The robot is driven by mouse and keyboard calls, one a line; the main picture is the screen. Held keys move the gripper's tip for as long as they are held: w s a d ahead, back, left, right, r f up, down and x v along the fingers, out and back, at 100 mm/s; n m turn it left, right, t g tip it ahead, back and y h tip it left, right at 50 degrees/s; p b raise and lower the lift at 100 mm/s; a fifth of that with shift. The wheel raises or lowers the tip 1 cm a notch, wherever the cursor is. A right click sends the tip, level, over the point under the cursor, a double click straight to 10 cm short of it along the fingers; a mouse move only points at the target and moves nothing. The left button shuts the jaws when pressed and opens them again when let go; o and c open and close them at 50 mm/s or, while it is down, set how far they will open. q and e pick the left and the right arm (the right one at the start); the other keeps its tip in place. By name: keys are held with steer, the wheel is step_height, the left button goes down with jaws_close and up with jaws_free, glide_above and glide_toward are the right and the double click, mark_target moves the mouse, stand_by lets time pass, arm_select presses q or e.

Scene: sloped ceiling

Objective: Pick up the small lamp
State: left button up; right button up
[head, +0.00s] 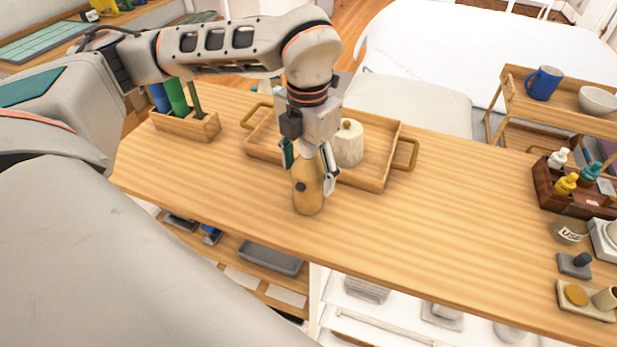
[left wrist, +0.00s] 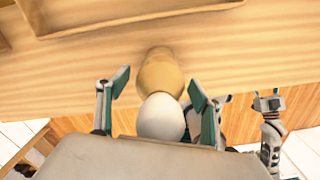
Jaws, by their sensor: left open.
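The small lamp (head: 308,196) stands upright on the wooden table near its front edge. It has a rounded tan wooden body with a dark round spot on its side. In the left wrist view its tan body (left wrist: 160,73) and a white globe on top show between the fingers. My left gripper (head: 310,172) points down over the lamp, open, with one finger on each side of it. In the left wrist view the fingers (left wrist: 160,98) stand apart from the globe. The gripper hides the lamp's top in the head view.
A wooden tray (head: 398,145) with a cream cylinder (head: 348,143) lies just behind the lamp. A wooden box (head: 195,127) with green and blue items stands at the left. A bottle caddy (head: 560,199) and small dishes stand at the right. The table's middle right (head: 470,220) is clear.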

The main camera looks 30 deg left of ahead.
arm_select(q)
steer(key=c, duration=1.5)
steer(key=shift+o, duration=0.2)
steer(key=shift+r, duration=0.1)
